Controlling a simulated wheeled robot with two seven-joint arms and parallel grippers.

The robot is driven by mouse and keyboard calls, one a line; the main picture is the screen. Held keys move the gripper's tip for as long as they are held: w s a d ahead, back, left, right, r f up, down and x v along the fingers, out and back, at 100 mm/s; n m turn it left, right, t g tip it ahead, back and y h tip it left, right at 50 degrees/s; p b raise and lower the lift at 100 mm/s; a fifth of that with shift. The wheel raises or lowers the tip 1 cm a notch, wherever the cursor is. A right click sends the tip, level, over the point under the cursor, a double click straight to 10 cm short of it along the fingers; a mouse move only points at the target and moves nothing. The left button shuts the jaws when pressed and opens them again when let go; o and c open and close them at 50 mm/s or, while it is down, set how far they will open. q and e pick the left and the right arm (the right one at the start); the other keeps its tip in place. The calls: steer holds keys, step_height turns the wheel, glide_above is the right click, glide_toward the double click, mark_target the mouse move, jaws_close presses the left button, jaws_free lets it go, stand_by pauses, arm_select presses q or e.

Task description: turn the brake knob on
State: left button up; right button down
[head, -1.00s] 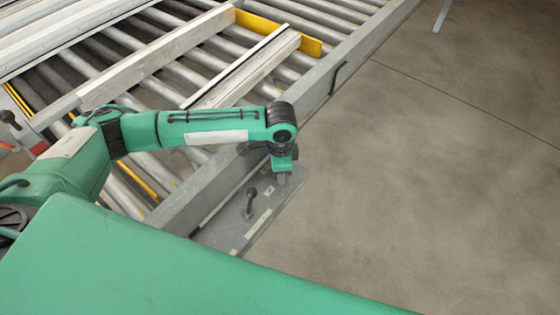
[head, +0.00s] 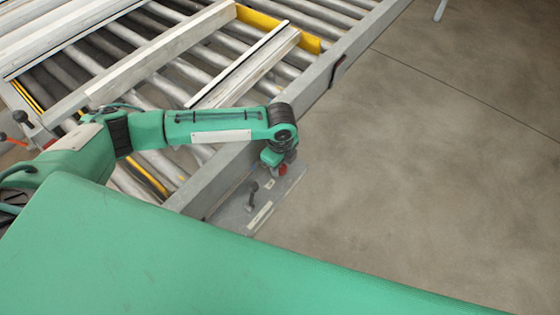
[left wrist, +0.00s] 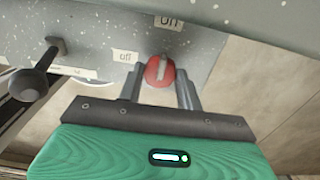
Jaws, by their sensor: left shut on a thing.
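The brake knob (left wrist: 160,71) is red with a pale ridge across it. It sits on a grey speckled panel (left wrist: 215,35) and also shows in the head view (head: 283,170). In the left wrist view, the "on" label (left wrist: 168,22) is above the knob and the "off" label (left wrist: 125,56) is to its left. The ridge runs roughly up and down in that picture, more in line with "on" than with "off". My left gripper (head: 279,166) is shut on the knob, one finger at each side. My right gripper is not in view.
A dark ball-ended lever (head: 251,194) stands on the panel beside the knob, near my left gripper; the left wrist view shows it too (left wrist: 36,83). A roller conveyor (head: 130,75) with pale profiles lies behind. Open concrete floor (head: 430,170) is at the right.

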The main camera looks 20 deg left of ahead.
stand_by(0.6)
arm_select(q)
steer(key=o, duration=1)
step_height(320, 180, up, 14)
steer(key=b, duration=0.3)
steer(key=shift+f, duration=0.1)
